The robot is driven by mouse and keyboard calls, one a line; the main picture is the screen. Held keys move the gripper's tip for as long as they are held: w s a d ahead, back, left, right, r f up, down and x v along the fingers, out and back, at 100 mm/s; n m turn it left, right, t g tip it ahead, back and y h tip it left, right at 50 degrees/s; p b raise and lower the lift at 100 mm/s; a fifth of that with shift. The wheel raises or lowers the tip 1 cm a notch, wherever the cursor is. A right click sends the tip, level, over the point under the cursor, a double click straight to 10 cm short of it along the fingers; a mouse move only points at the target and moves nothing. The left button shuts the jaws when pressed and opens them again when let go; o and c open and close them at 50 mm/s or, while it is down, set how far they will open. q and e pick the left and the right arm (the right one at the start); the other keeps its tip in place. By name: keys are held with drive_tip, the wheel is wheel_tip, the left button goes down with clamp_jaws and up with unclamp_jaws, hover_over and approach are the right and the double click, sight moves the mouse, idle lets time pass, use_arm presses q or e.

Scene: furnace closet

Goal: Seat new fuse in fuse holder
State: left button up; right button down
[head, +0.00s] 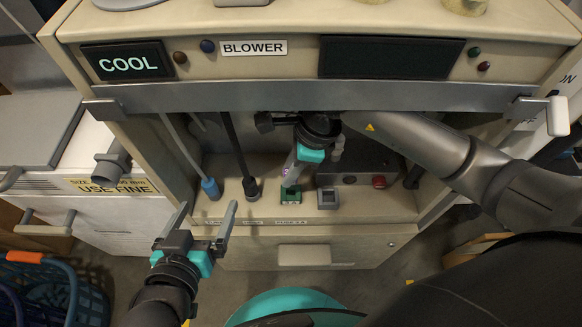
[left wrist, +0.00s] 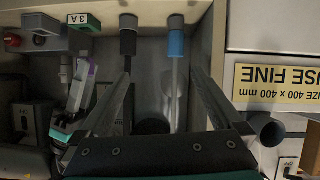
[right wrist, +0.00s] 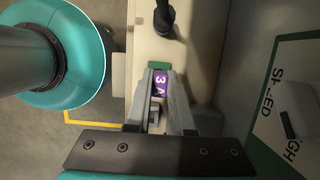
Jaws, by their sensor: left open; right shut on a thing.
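The new fuse is purple and marked 3 A (right wrist: 160,88). My right gripper (head: 290,180) is shut on it, inside the furnace opening. The fuse also shows in the left wrist view (left wrist: 92,76). The green fuse holder (head: 291,197) sits on the shelf just below the right fingertips. In the left wrist view a gap shows between the fuse and the holder (left wrist: 84,22). In the right wrist view the holder (right wrist: 158,66) peeks out beyond the fuse; its slot is mostly hidden. My left gripper (head: 204,215) is open and empty, in front of the shelf.
A small grey box (head: 328,199) stands right of the holder. Behind it is a dark box (head: 362,166) with a red button (head: 379,182). Black (head: 250,186) and blue-ended (head: 210,187) upright pipes stand to the left. The furnace's grey rail (head: 300,97) runs above my right wrist.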

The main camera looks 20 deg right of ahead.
drive_tip(key=shift+f+b, duration=0.3)
drive_tip(key=shift+f, duration=0.05)
drive_tip(key=shift+f+b, duration=0.4)
drive_tip(key=shift+f, duration=0.05)
use_arm(q)
drive_tip(key=shift+s+d+r+n+t+h+b, duration=0.25)
drive_tip(key=shift+d+r+t+h, duration=0.3)
drive_tip(key=shift+t, duration=0.5)
drive_tip(key=shift+s+d+r+n+t+h+b, duration=0.2)
drive_tip(key=shift+d+r+t+h, duration=0.15)
drive_tip(key=shift+d+r+t, duration=0.55)
use_arm(e)
drive_tip(key=shift+f, duration=0.6)
use_arm(q)
drive_tip(key=shift+a+f, duration=0.1)
drive_tip(key=shift+f, duration=0.1)
use_arm(e)
drive_tip(key=shift+f, duration=1.15)
drive_tip(key=c, duration=0.7)
unclamp_jaws()
drive_tip(key=shift+f, duration=0.1)
